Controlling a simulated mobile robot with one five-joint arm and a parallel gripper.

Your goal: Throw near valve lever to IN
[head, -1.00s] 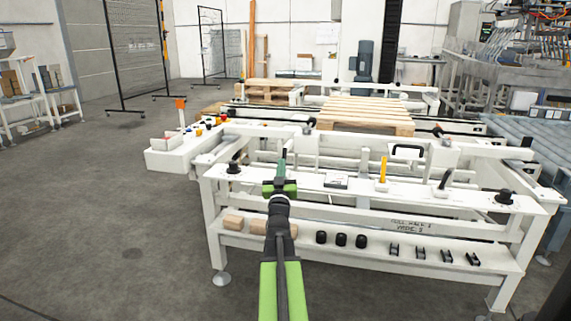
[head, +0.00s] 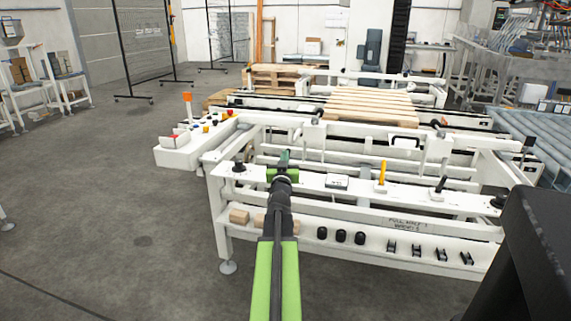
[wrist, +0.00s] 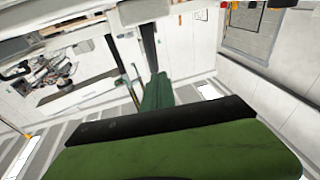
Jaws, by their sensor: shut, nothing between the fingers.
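My gripper (head: 285,158), green and dark, is at the end of my arm over the left part of the white frame's front rail (head: 310,181). It is shut and empty, apart from any lever. In the wrist view its closed dark green fingers (wrist: 157,92) point up and away. An upright yellow-orange lever (head: 381,173) stands on the front rail, right of my gripper. A black lever (head: 440,185), tilted, stands farther right on the same rail. I cannot tell which is the near valve lever, and no IN marking is readable.
A control box (head: 180,153) with coloured buttons sits at the frame's left. A black handle (head: 405,141) rises behind the rail. The lower shelf (head: 375,240) carries wooden blocks and black parts. Wooden pallets (head: 372,103) lie behind. The grey floor (head: 100,230) at left is open.

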